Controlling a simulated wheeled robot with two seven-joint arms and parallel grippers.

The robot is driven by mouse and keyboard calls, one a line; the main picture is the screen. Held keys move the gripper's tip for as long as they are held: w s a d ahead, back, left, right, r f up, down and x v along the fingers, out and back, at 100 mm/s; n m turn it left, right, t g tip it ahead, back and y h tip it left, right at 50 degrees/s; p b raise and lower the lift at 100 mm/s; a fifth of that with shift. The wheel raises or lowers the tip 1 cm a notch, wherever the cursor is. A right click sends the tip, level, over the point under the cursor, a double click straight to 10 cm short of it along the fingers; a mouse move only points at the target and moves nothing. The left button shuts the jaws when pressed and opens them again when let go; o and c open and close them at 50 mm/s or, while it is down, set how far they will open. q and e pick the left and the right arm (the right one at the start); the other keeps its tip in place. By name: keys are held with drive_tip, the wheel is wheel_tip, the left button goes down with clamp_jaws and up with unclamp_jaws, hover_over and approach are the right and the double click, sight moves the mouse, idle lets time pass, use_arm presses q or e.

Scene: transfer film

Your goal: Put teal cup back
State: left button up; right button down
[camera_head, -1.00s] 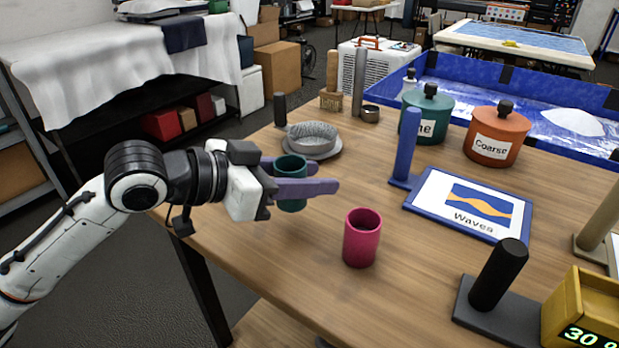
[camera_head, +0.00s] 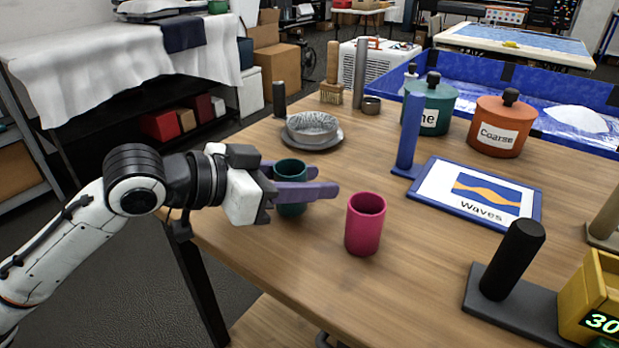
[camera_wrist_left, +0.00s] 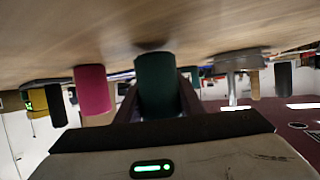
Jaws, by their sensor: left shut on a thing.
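The teal cup (camera_head: 291,172) is at the left part of the wooden table, between the fingers of my left gripper (camera_head: 305,184). The purple fingers are shut on its sides, and it looks upright. In the left wrist view, which is upside down, the teal cup (camera_wrist_left: 157,85) stands between the fingers with its base at or very near the tabletop; I cannot tell if it touches. The magenta cup (camera_head: 365,224) stands upright to the right, apart from the gripper. It also shows in the left wrist view (camera_wrist_left: 92,90). My right gripper is not in view.
A grey bowl on a plate (camera_head: 313,132) sits behind the gripper. A blue-framed Waves card (camera_head: 478,200), a blue post (camera_head: 409,130) and a black post on a base (camera_head: 510,262) stand to the right. Teal (camera_head: 432,105) and orange (camera_head: 499,127) lidded pots are at the back.

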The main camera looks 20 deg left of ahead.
use_arm(q)
drive_tip(key=shift+f, duration=0.5)
drive_tip(key=o, duration=1.1)
drive_tip(key=shift+o, duration=0.2)
drive_tip(key=v, duration=0.9)
drive_tip(key=shift+a+b, duration=0.2)
drive_tip(key=shift+b, duration=0.2)
drive_tip(key=shift+s+a+r, duration=0.2)
drive_tip(key=shift+s+r, duration=0.1)
drive_tip(key=shift+s, duration=0.15)
